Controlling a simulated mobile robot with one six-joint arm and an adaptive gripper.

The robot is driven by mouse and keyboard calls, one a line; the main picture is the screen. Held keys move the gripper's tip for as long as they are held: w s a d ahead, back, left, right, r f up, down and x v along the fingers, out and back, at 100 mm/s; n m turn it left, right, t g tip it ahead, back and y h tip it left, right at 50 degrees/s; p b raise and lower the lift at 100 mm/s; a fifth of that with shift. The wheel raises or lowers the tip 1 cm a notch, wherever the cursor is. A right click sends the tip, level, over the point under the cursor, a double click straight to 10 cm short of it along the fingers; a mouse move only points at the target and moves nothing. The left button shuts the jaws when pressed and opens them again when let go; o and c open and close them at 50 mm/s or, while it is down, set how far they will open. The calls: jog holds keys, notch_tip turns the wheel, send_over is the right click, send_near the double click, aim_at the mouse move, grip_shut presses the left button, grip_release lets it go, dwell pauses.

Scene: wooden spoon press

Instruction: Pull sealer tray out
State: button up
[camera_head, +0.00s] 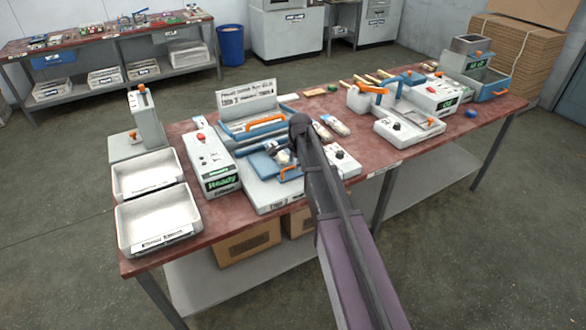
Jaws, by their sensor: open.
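The sealer (262,198) is a pale grey machine on the red-brown table. Its blue lid (232,131) with an orange handle (266,124) is raised at the back. My arm reaches in from the bottom right and bends down over the sealer. My gripper (284,158) is open, small in view and partly hidden by my arm, close above the tray and its handle. I cannot tell if it touches the handle.
Two white bins (158,220) stand at the table's left end. A grey box with a "Ready" display (211,162) stands left of the sealer. Other grey and blue machines (408,128) fill the right side. Cardboard boxes (247,243) sit on the shelf below.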

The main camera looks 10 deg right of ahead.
jog(key=shift+w+f, duration=0.1)
jog(key=shift+f, duration=0.3)
grip_shut()
jog(key=shift+s+d, duration=0.3)
jog(key=shift+s, duration=0.75)
jog(key=shift+s+d, duration=0.35)
jog(key=shift+s, duration=0.7)
jog(key=shift+s+d, duration=0.3)
jog(key=shift+s, duration=0.75)
grip_release()
jog(key=shift+w, duration=0.1)
